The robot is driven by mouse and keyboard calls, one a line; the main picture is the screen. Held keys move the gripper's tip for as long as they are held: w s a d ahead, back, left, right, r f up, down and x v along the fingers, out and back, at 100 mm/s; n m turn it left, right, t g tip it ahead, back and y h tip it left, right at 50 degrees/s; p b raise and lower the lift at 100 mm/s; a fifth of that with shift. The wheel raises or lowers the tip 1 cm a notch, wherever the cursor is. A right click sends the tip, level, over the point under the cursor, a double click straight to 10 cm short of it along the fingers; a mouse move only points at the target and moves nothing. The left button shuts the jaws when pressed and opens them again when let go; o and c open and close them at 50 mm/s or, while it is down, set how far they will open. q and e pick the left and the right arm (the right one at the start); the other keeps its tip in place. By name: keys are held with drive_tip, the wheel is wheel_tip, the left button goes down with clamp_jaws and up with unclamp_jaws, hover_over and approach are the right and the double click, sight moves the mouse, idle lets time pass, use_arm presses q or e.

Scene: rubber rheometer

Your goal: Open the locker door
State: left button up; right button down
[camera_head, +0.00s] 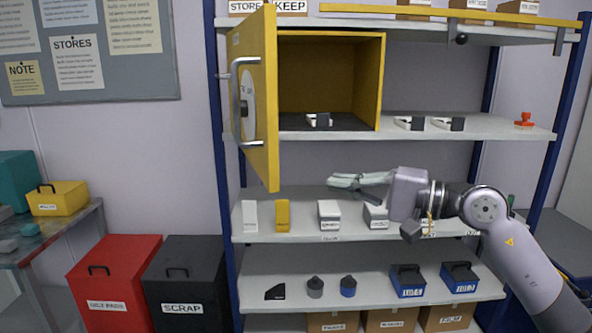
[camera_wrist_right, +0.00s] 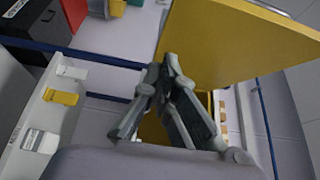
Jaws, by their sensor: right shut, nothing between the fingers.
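The yellow locker (camera_head: 331,75) stands on the upper shelf in the head view. Its door (camera_head: 262,150) stands wide open, swung out to the left, with a grey bar handle (camera_head: 240,100) on its outer face. A small black-and-white item (camera_head: 319,120) lies inside on the dark floor. My right gripper (camera_head: 332,182) is below and to the right of the door, apart from it in the head view, shut and empty. In the right wrist view, the shut fingers (camera_wrist_right: 158,80) show in front of the yellow door (camera_wrist_right: 235,45). My left gripper is not in view.
Below the locker, a shelf (camera_head: 300,235) holds white and yellow items. Lower, a shelf holds blue bins (camera_head: 408,280). A red bin (camera_head: 115,285) and a black scrap bin (camera_head: 187,285) stand at left. A blue post (camera_head: 556,130) bounds the rack at right.

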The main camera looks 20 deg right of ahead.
drive_tip(key=w+a+p, duration=0.3)
drive_tip(key=a+p, duration=0.2)
drive_tip(key=a, duration=0.2)
drive_tip(key=shift+w+a, duration=0.2)
drive_tip(key=shift+a, duration=0.2)
